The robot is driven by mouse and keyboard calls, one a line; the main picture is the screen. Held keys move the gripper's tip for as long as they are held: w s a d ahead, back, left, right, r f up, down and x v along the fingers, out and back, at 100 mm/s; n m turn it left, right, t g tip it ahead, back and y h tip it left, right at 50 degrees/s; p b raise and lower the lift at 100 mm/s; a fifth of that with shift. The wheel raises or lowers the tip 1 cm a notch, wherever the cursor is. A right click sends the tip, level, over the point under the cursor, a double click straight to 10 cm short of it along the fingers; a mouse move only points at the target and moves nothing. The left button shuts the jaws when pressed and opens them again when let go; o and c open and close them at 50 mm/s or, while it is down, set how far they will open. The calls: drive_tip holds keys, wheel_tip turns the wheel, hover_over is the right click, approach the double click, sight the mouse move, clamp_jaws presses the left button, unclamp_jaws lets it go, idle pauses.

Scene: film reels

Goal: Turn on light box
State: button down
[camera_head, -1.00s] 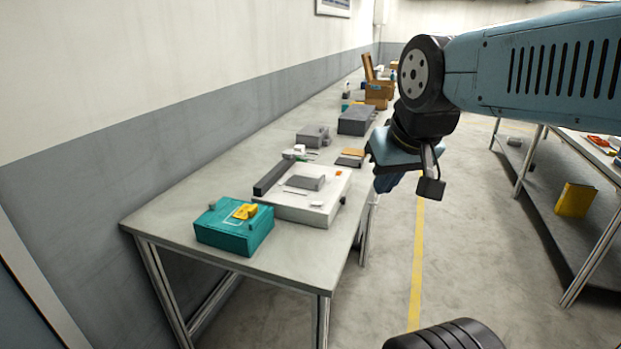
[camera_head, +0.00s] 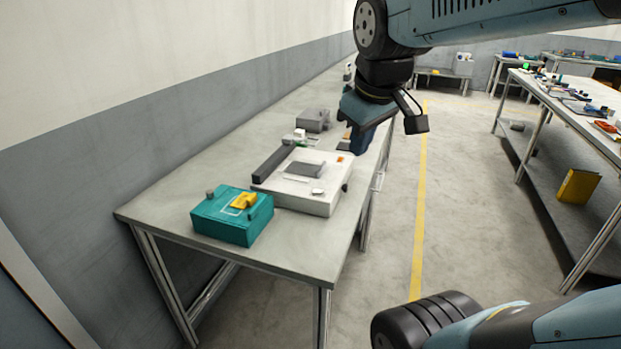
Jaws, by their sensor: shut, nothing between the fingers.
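A flat white box (camera_head: 325,203), which looks like the light box, lies on the long grey table (camera_head: 165,213) near its front edge. A grey rectangle (camera_head: 304,170) and a small white round piece (camera_head: 318,192) are on its top. A small orange patch (camera_head: 341,159) shows at its far right corner. Whether the box is lit cannot be told. My gripper (camera_head: 360,145) points down just beyond the far right corner of the box and appears apart from it. It is shut and empty; its fingertips are small and dark in this view.
A teal box (camera_head: 228,224) with a yellow piece (camera_head: 243,201) stands at the near table end. A dark bar (camera_head: 273,164) lies along the white box's left side. A grey box (camera_head: 313,120) stands farther back. The floor (camera_head: 455,220) right of the table is clear.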

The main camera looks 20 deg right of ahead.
drive_tip(key=w+f+n+g, duration=0.2)
drive_tip(key=w+n+g, duration=0.1)
drive_tip(key=w+n, duration=0.95)
drive_tip(key=n+g+h, duration=0.2)
drive_tip(key=n+g, duration=0.1)
drive_tip(key=n, duration=0.9)
hover_over(320, 191)
drive_tip(key=w+a, duration=0.2)
drive_tip(key=a, duration=0.1)
wheel_tip(320, 191, down, 8)
drive_tip(key=shift+r+m, duration=0.15)
drive_tip(key=shift+m, duration=0.1)
drive_tip(key=x, duration=1.4)
drive_tip(key=shift+w+a, duration=0.1)
drive_tip(key=shift+a, duration=0.1)
